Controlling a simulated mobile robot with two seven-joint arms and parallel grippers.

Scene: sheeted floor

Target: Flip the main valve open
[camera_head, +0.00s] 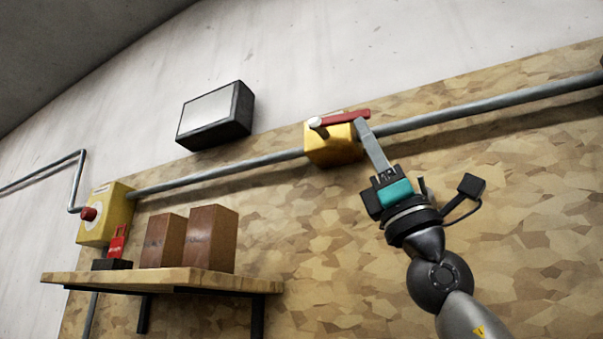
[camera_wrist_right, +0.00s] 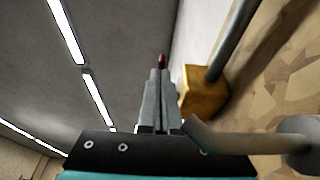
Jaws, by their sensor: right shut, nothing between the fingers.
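The main valve is a yellow box (camera_head: 334,150) on a grey pipe on the wall. A red lever (camera_head: 345,117) lies across its top, pointing right, with a pale round knob or stub at its left. My right gripper (camera_head: 361,123) is shut and empty. Its fingertips are at the right end of the lever, just under it; I cannot tell whether they touch. In the right wrist view the shut fingers (camera_wrist_right: 158,78) point up toward a small red end of the lever (camera_wrist_right: 162,60), with the yellow box (camera_wrist_right: 203,92) to their right. My left gripper is not in view.
The grey pipe (camera_head: 480,108) runs along the wall on both sides of the valve. A dark-framed panel (camera_head: 215,115) hangs up left. A yellow box with a red button (camera_head: 107,213) is at the left. A wooden shelf (camera_head: 165,280) holds brown boxes (camera_head: 209,239) and a red item (camera_head: 117,241).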

